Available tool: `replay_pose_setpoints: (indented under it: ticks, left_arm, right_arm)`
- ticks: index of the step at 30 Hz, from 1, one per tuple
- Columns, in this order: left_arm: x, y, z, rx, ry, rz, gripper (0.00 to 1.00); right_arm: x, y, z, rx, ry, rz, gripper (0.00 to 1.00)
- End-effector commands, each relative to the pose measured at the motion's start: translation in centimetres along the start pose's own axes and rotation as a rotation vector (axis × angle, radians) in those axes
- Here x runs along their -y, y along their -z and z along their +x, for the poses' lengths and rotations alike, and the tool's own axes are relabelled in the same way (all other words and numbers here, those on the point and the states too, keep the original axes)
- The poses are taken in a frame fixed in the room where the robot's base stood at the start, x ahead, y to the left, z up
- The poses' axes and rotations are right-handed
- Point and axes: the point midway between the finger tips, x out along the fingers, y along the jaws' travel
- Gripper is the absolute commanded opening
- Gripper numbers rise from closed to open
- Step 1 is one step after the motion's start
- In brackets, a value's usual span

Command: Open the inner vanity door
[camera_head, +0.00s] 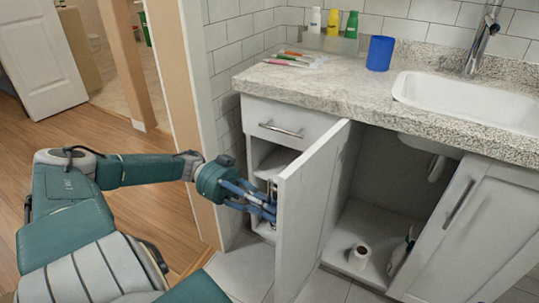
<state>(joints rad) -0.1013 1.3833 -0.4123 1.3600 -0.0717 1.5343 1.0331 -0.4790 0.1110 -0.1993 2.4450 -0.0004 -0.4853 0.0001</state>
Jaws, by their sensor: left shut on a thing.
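The inner vanity door (315,205) is white and stands swung well out from the cabinet under the counter. Its inside face and near edge show. My left gripper (272,206) is at the outer side of this door, near its free edge. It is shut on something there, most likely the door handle. The door edge hides part of the fingertips, and I cannot see the grip clearly. My right gripper is not in view.
The opened cabinet holds a paper roll (361,256) on its floor. A closed door (470,230) is at the right, and a drawer (287,127) is above open shelves. The counter (330,85) carries a blue cup (380,53) and a sink (470,100).

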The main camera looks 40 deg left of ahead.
Motion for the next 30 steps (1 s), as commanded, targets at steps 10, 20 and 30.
replay_pose_setpoints:
  ticks: [10, 20, 30]
  left_arm:
    - [0.1, 0.1, 0.0, -0.001, 0.003, 0.002, 0.32]
    - [0.2, 0.0, -2.0, 0.000, 0.004, 0.002, 0.32]
    - [0.3, 0.0, -8.7, -0.001, 0.007, 0.005, 0.32]
  right_arm:
    - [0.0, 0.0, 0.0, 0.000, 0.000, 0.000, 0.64]
    - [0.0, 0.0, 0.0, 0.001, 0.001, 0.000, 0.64]
    - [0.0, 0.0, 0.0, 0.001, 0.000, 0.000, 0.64]
